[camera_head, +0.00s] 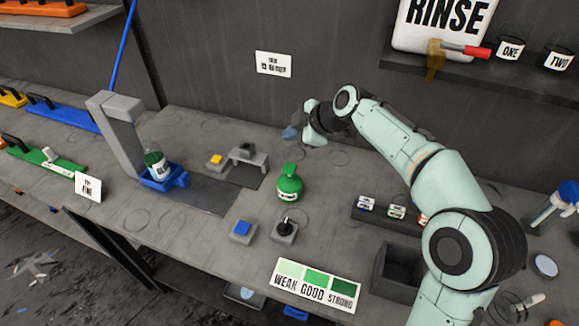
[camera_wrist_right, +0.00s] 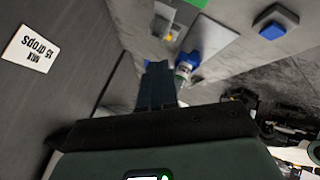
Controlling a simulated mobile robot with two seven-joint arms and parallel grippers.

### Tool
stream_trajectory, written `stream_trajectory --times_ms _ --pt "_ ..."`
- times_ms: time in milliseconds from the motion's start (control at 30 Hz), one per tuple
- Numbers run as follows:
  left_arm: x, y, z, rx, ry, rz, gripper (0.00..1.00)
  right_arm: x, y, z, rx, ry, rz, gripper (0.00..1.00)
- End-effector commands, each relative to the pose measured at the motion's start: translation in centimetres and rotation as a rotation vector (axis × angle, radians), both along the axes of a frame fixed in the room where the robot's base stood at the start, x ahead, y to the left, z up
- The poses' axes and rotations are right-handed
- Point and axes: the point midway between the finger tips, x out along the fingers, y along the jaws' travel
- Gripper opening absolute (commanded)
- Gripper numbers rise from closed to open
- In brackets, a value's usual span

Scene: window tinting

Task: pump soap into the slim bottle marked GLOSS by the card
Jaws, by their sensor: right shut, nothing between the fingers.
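A small bottle (camera_head: 157,164) with a dark green upper part and a white label sits upright in a blue holder (camera_head: 166,182) under a grey arched stand; its label is too small to read. A green bottle (camera_head: 289,184) stands mid-bench. A card (camera_head: 315,286) with three green shades reads WEAK, GOOD, STRONG at the front edge. I cannot make out the word GLOSS anywhere. My right gripper (camera_head: 291,133) is shut and empty above the bench behind the green bottle. In the right wrist view its fingers (camera_wrist_right: 157,88) are together, in front of the labelled bottle (camera_wrist_right: 184,70). My left gripper is not in view.
The grey stand (camera_head: 118,135) rises left of the bottle. A blue button block (camera_head: 241,231), a knob block (camera_head: 285,231) and a low grey bracket (camera_head: 244,153) stand on the bench. A black rack (camera_head: 374,218) is at right. A wall card (camera_head: 273,64) hangs behind.

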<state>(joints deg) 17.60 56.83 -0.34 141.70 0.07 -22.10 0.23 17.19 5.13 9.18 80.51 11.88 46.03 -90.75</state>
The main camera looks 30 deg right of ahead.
Motion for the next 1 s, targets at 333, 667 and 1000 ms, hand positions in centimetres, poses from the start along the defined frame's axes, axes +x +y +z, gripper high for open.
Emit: stream_trajectory --times_ms 333,667,1000 --pt "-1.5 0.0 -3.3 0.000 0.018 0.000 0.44 -0.1 0.0 -4.9 0.000 0.004 0.000 0.00" --pt "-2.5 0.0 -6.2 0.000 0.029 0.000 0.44 0.0 0.0 -8.1 0.000 0.000 0.000 0.00" --pt "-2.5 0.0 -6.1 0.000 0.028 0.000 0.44 0.0 0.0 -8.0 0.000 0.000 0.000 0.00"
